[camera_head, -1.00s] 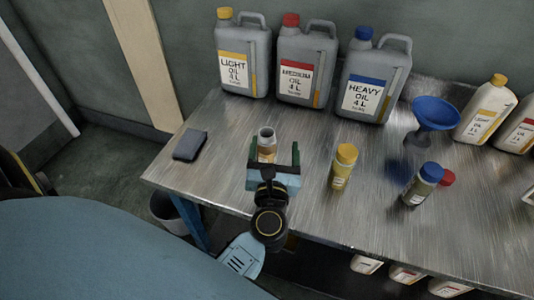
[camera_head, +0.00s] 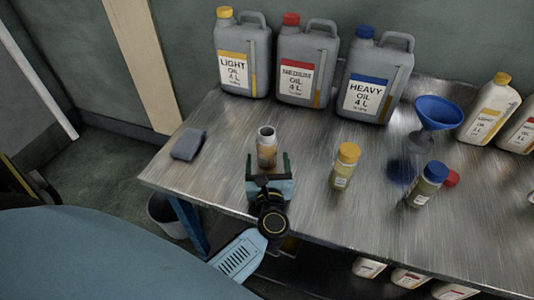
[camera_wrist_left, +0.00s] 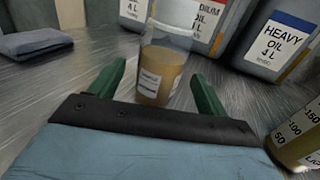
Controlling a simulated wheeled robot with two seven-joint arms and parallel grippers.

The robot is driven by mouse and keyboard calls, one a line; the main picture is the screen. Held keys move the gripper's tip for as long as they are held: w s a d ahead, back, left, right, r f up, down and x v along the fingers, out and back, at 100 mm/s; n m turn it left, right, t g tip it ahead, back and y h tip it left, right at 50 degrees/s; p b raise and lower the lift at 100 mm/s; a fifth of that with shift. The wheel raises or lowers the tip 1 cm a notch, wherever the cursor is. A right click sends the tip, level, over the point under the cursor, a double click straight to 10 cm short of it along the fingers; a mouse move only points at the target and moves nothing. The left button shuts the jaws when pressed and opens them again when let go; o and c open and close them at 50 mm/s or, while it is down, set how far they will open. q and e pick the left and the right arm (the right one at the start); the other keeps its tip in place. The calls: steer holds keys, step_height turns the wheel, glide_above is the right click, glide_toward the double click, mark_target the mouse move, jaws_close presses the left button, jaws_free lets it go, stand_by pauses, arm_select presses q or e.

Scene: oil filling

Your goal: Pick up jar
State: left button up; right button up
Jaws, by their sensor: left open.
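An uncapped clear jar (camera_head: 266,155) with amber oil and a white label stands upright on the metal bench. My left gripper (camera_head: 268,165) is open on the near side of this jar, close to the bench's front edge. In the left wrist view the jar (camera_wrist_left: 160,82) stands just ahead of and between the spread green fingertips (camera_wrist_left: 158,76), apart from both. A yellow-capped jar (camera_head: 344,168) and a blue-capped jar (camera_head: 426,186) stand upright to the right. My right gripper is not in view.
Light (camera_head: 241,58), medium (camera_head: 306,65) and heavy (camera_head: 375,85) oil jugs line the wall. A blue funnel (camera_head: 437,113) stands right of them. A grey cloth (camera_head: 189,144) lies left, and a red cap (camera_head: 451,178) lies beside the blue-capped jar. Bare bench (camera_head: 310,130) lies between jars and jugs.

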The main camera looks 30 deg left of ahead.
mark_target(267, 152)
arm_select(q)
steer(key=x, duration=0.3)
steer(key=shift+w+a, duration=0.2)
steer(key=shift+w, duration=0.1)
steer(key=c, duration=1.2)
